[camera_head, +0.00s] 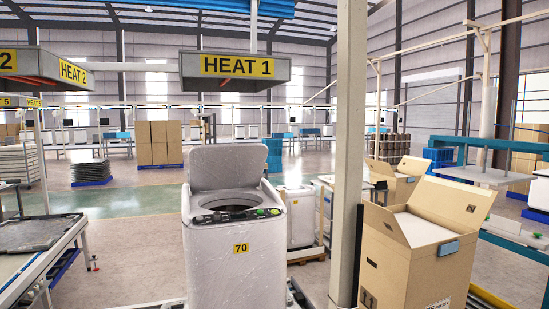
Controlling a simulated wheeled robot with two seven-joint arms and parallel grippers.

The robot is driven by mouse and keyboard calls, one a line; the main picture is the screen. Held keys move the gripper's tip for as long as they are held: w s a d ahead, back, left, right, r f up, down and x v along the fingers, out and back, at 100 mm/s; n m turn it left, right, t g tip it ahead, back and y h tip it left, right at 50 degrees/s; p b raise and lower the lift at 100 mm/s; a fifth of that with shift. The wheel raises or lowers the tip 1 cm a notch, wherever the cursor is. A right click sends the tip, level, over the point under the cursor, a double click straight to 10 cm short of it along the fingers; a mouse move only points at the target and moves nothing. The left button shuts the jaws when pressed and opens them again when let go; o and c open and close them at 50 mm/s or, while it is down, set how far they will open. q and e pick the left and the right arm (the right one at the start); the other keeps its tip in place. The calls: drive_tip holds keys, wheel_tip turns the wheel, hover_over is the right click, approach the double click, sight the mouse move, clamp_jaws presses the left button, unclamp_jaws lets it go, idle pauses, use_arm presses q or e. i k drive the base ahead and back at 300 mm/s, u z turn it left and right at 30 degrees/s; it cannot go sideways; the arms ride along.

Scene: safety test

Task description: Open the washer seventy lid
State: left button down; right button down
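The white washer (212,265) stands upright in the middle, with a yellow label (241,248) reading 70 on its front. Its lid (228,167) is raised and stands nearly vertical behind the top opening. The round drum opening (230,200) is uncovered. A dark control panel (238,215) with green parts runs along the front of the top. Neither of my grippers shows in the head view.
A pale post (347,150) rises close to the right of the washer. An open cardboard box (405,270) stands at the right. A work table (30,255) is at the left. A HEAT 1 hood (236,71) hangs above. Floor is clear left of the washer.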

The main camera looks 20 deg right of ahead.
sight(232, 166)
drive_tip(key=k, duration=0.2)
drive_tip(key=z, duration=2.15)
drive_tip(key=i, duration=3.55)
drive_tip(key=u, duration=4.4)
